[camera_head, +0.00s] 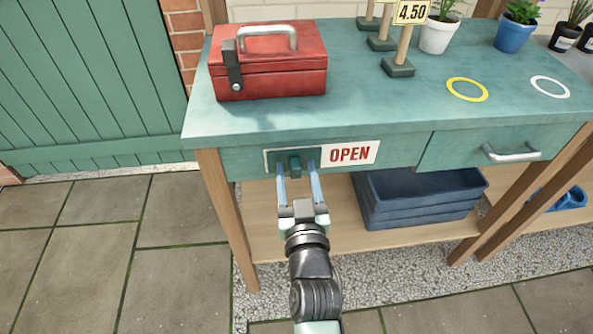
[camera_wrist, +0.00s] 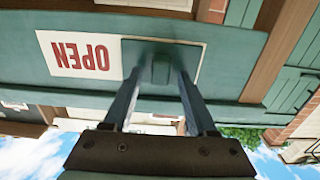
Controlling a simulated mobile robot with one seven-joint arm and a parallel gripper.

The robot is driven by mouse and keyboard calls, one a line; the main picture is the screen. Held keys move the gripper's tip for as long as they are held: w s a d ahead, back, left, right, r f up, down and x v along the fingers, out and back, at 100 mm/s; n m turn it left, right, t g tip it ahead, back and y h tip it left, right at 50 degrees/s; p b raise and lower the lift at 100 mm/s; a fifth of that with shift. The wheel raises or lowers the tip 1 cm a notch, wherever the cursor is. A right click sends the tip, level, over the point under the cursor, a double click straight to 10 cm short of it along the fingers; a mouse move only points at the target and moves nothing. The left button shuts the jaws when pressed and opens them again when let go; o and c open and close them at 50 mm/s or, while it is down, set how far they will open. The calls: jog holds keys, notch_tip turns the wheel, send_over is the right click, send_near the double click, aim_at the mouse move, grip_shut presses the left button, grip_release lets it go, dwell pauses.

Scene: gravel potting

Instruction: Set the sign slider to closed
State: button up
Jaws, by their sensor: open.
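The sign slider is a white plate on the front edge of the green table. Its right part reads OPEN (camera_head: 350,153) in red, and a dark green sliding cover (camera_head: 312,157) with a raised knob (camera_head: 294,166) sits over the left part. In the wrist view the sign is upside down, with the OPEN lettering (camera_wrist: 80,55) left of the green knob (camera_wrist: 161,70). My gripper (camera_head: 297,172) is open, with one finger on each side of the knob. I cannot tell whether the fingers touch it.
A red toolbox (camera_head: 267,75) stands on the tabletop above the sign. A drawer with a metal handle (camera_head: 511,153) is to the right. Stacked blue-grey trays (camera_head: 420,205) lie on the lower shelf, and a wooden leg (camera_head: 227,220) stands at left.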

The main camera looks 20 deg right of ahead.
jog(key=shift+w, duration=0.15)
grip_shut()
dwell(1.4)
